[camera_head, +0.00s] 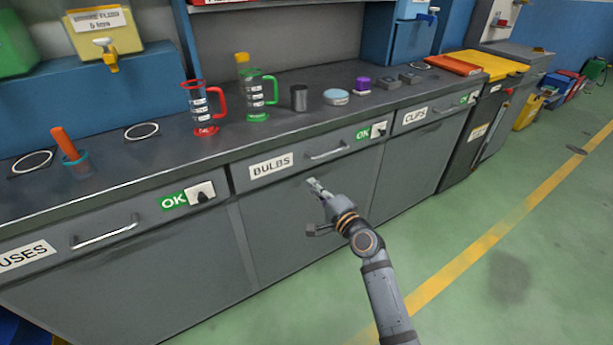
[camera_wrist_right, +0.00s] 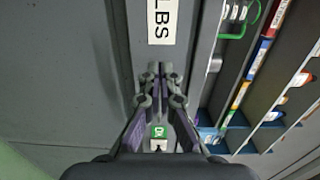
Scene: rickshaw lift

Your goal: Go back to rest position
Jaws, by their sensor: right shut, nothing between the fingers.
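My right gripper (camera_head: 314,184) is in front of the grey cabinet, just below the handle of the drawer labelled BULBS (camera_head: 270,165). In the right wrist view its fingers (camera_wrist_right: 161,72) are together, with nothing held between them. The BULBS label (camera_wrist_right: 162,20) shows partly beyond the fingertips there. Whether the fingertips touch the drawer front, I cannot tell. My left gripper is not in view.
The counter holds a red jug (camera_head: 203,108), a green jug (camera_head: 259,95), a dark cylinder (camera_head: 299,98) and small items. Green floor (camera_head: 520,230) lies open at the right.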

